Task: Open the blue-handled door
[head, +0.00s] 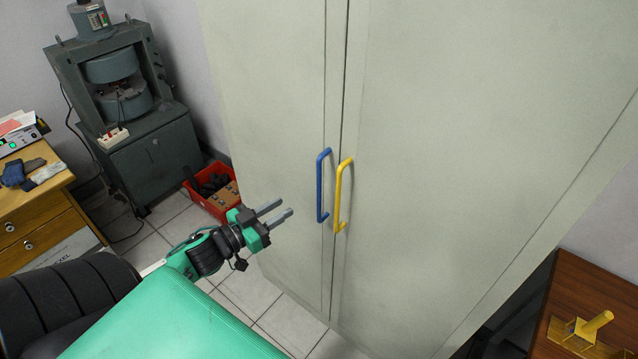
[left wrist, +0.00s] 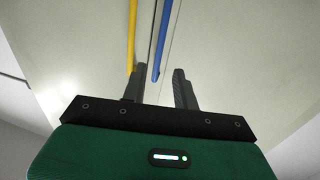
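The blue handle (head: 322,186) is a vertical bar on the left door (head: 270,120) of a tall pale cabinet. The door looks shut, with a narrow seam beside the right door. My left gripper (head: 281,211) is in front of the left door, to the left of the blue handle and near its lower end, with two grey fingers apart and nothing between them. In the left wrist view the blue handle (left wrist: 162,40) runs down toward the space between the open fingers (left wrist: 160,88); whether it reaches between them I cannot tell. My right gripper is not in view.
A yellow handle (head: 342,195) sits close beside the blue one, on the right door (head: 470,130). A red bin (head: 205,207) stands on the tiled floor left of the cabinet. A wooden desk (head: 35,215) is at left, a brown table (head: 545,330) at lower right.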

